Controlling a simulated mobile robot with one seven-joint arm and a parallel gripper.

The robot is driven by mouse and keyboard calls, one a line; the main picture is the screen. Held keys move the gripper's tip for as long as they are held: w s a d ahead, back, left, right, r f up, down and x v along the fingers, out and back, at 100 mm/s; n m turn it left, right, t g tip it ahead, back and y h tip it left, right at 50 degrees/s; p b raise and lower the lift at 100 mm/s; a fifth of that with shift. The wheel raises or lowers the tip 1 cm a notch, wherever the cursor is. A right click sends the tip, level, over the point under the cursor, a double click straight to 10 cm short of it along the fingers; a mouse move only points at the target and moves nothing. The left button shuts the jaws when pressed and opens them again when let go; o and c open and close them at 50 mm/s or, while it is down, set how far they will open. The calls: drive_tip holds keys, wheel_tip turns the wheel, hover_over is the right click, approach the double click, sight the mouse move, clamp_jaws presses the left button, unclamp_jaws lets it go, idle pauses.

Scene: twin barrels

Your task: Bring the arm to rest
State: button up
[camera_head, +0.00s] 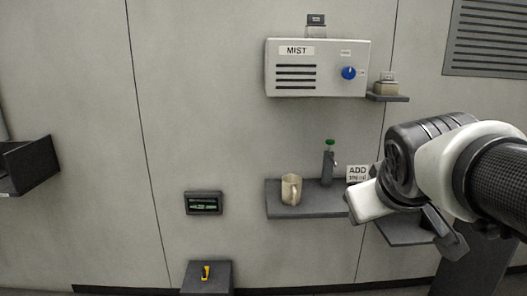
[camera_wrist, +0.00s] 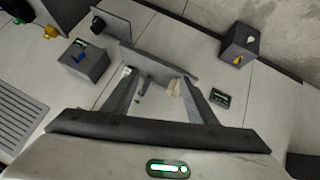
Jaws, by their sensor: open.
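My arm (camera_head: 435,165) reaches in from the right edge in the head view, in front of the wall. My gripper (camera_wrist: 158,88) is open in the wrist view, with its two dark fingers spread apart. I see nothing held between them. The fingers overlap the view of the shelf and wall beyond. In the head view the hand hides part of the lower right shelf and lies close to the edge of the ADD sign (camera_head: 357,173); I cannot tell the depth gap.
A beige mug (camera_head: 291,189) and a green-topped tap (camera_head: 329,166) stand on a wall shelf (camera_head: 312,210). Above is the MIST box (camera_head: 318,68) with a blue knob (camera_head: 348,73). A yellow-handled box (camera_head: 206,276) and a small display (camera_head: 204,203) are lower left.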

drive_tip(key=s+a+f+m+g+y, duration=0.1)
drive_tip(key=s+a+f+g, duration=0.15)
drive_tip(key=s+f, duration=0.3)
drive_tip(key=s+a+f+m+g+y, duration=0.1)
drive_tip(key=s+a+f, duration=0.3)
drive_tip(key=s, duration=0.3)
wheel_tip(320, 180, up, 24)
drive_tip(key=p, duration=2.3)
drive_tip(key=shift+w+d+r, duration=0.15)
drive_tip(key=shift+w+r, duration=0.05)
drive_tip(key=shift+w, duration=0.15)
